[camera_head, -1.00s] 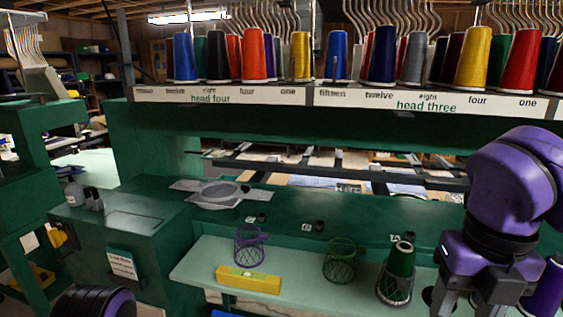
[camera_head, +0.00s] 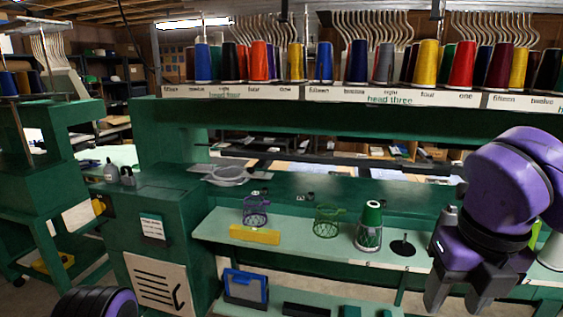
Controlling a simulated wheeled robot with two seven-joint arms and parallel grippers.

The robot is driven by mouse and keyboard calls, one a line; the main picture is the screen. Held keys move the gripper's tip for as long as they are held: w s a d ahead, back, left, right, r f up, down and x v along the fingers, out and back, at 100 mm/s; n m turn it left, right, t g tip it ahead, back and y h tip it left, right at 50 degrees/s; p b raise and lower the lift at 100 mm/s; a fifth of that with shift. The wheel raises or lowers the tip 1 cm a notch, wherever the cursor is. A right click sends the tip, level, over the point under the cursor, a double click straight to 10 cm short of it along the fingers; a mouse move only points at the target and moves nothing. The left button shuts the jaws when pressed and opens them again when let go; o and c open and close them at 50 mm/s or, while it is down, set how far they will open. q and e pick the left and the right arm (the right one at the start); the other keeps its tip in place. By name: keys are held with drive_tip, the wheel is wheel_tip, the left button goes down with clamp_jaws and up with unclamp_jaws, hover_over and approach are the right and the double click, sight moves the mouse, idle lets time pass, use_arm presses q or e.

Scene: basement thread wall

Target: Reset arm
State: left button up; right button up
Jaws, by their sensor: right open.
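My right gripper (camera_head: 455,296) hangs fingers down at the lower right, under my purple right arm. It is open and I see nothing between its fingers. It appears in front of the pale green shelf (camera_head: 345,254), to the right of a green thread cone (camera_head: 371,217) standing in a wire holder. Only a purple and black part of my left arm shows at the bottom left. My left gripper is out of the picture.
A purple wire basket (camera_head: 256,211), a green wire basket (camera_head: 327,221), a yellow box (camera_head: 254,235) and a black spindle base (camera_head: 402,247) are on the shelf. A pale cone (camera_head: 552,250) stands at the right edge. Thread cones line the rack above.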

drive_tip(key=w+d+f+n+t+h, duration=0.3)
drive_tip(key=w+f+n+t+h, duration=0.4)
drive_tip(key=w, duration=0.5)
wheel_tip(320, 180, down, 17)
drive_tip(key=w+a+n+y, duration=0.2)
drive_tip(key=n, duration=0.7)
drive_tip(key=s+f+n+g+y, duration=0.25)
drive_tip(key=s+f+n, duration=0.95)
drive_tip(key=f, duration=0.6)
drive_tip(key=s+d+f+n+g, duration=0.1)
drive_tip(key=s+d+f, duration=0.1)
drive_tip(key=s, duration=0.6)
drive_tip(key=s+d+f+n+g, duration=0.1)
drive_tip(key=s+d+f+n, duration=0.1)
drive_tip(key=s+f, duration=0.3)
drive_tip(key=s+d, duration=0.1)
drive_tip(key=s, duration=0.2)
drive_tip(key=shift+d+f+g+h, duration=0.15)
drive_tip(key=shift+d+g+h, duration=0.1)
drive_tip(key=shift+g+h, duration=0.1)
drive_tip(key=shift+s, duration=0.1)
